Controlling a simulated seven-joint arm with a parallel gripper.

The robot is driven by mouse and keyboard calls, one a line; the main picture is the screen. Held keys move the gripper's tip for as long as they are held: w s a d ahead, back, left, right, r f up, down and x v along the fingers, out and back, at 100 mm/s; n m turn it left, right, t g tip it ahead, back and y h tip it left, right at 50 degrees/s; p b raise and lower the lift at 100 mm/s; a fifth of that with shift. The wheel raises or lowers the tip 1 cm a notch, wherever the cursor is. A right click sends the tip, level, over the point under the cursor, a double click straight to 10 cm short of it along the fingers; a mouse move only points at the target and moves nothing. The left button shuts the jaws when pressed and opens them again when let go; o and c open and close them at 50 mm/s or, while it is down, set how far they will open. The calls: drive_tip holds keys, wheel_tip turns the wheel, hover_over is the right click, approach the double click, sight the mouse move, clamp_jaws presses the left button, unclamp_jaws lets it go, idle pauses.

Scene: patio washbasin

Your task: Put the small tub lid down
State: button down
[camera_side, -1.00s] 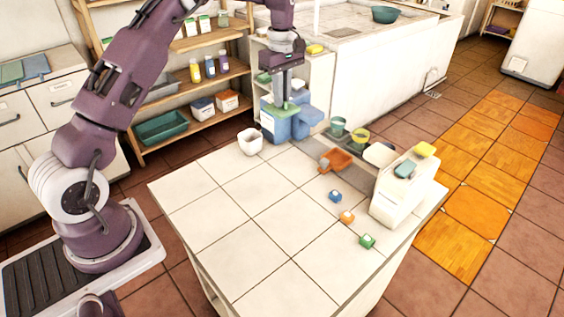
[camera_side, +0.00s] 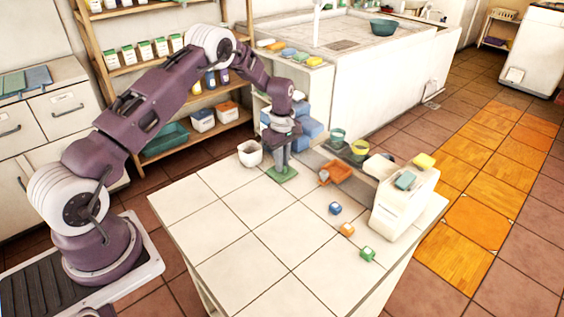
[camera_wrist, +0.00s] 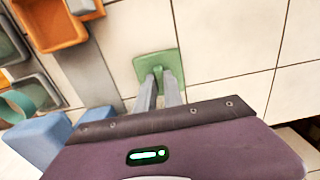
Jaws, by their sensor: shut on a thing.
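The small tub lid is a flat green square (camera_side: 283,174) with a raised grip. My gripper (camera_side: 279,162) is shut on that grip and points down, low over the back of the white tiled table (camera_side: 225,245). In the wrist view, the lid (camera_wrist: 150,69) lies flat beyond the fingertips (camera_wrist: 160,76), against the pale tiles. I cannot tell whether its underside touches the tiles.
A white tub (camera_side: 250,153) stands left of the lid. An orange tray (camera_side: 337,172) is to its right, and blue containers (camera_side: 308,130) are behind. Small blue, orange and green blocks (camera_side: 347,229) lie toward the right. The table's front and left are clear.

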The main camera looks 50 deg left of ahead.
drive_tip(key=c, duration=1.5)
unclamp_jaws()
drive_tip(key=s+d+r+m+t, duration=0.1)
drive_tip(key=s+d+r+m, duration=0.15)
drive_tip(key=r, duration=0.95)
drive_tip(key=s+d+r+m, duration=0.1)
drive_tip(key=s+d+r, duration=0.15)
drive_tip(key=r, duration=0.95)
drive_tip(key=s+d+r+m+t, duration=0.2)
drive_tip(key=s+d+r+m, duration=0.4)
drive_tip(key=s+r, duration=0.4)
drive_tip(key=s+d+f+m+t, duration=0.1)
drive_tip(key=s+m, duration=0.1)
drive_tip(key=s, duration=0.4)
drive_tip(key=s+d+f+m, duration=0.1)
drive_tip(key=s+d+m, duration=0.1)
drive_tip(key=s, duration=0.5)
drive_tip(key=s+d+f+m+t, duration=0.1)
drive_tip(key=s+d+m, duration=0.1)
drive_tip(key=s+m, duration=0.2)
drive_tip(key=shift+s+m+t, duration=0.25)
drive_tip(key=shift+s+t, duration=0.05)
drive_tip(key=shift+s, duration=1.3)
